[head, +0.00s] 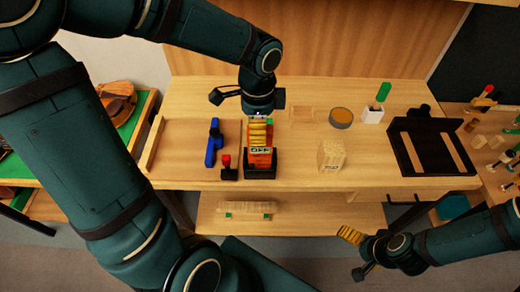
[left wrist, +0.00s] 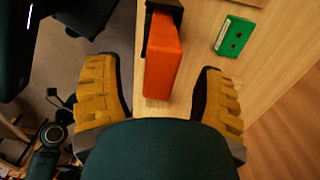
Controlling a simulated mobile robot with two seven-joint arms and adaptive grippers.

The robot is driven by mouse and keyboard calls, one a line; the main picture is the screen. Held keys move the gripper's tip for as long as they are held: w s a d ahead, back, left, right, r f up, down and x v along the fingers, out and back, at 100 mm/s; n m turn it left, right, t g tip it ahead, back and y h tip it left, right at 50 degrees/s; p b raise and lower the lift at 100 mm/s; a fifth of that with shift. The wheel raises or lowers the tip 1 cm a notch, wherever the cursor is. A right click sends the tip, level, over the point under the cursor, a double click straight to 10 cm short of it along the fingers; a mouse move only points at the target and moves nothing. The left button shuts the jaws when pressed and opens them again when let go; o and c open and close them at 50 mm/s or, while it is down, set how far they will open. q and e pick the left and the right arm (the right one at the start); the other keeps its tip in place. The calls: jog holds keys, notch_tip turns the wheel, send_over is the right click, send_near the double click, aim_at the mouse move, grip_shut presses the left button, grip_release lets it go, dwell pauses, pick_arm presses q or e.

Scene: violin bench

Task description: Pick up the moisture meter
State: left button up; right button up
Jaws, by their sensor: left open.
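The moisture meter (head: 260,159) is an orange block with a small display, seated in a black holder on the bench in the head view. In the left wrist view the orange body (left wrist: 163,68) stands between my yellow-padded fingers, with a gap on each side. My left gripper (head: 258,130) is open, just behind and above the meter, and its fingers partly overlap it in the head view. My right gripper (head: 352,252) is at the lower right, away from the meter; its jaw opening is unclear.
A blue tool (head: 213,144) and a red-topped black item (head: 228,168) stand close left of the meter. A pale block (head: 331,155), round tin (head: 341,118), white cup (head: 373,113) and black tray (head: 407,153) lie to the right. Bare wood lies between.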

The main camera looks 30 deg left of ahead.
aim_at(260, 152)
pick_arm(q)
notch_tip(260, 152, down, 5)
jog(key=shift+w+d+f+b, duration=0.1)
jog(key=shift+w+d+b, duration=0.05)
jog(key=shift+b, duration=0.5)
grip_shut()
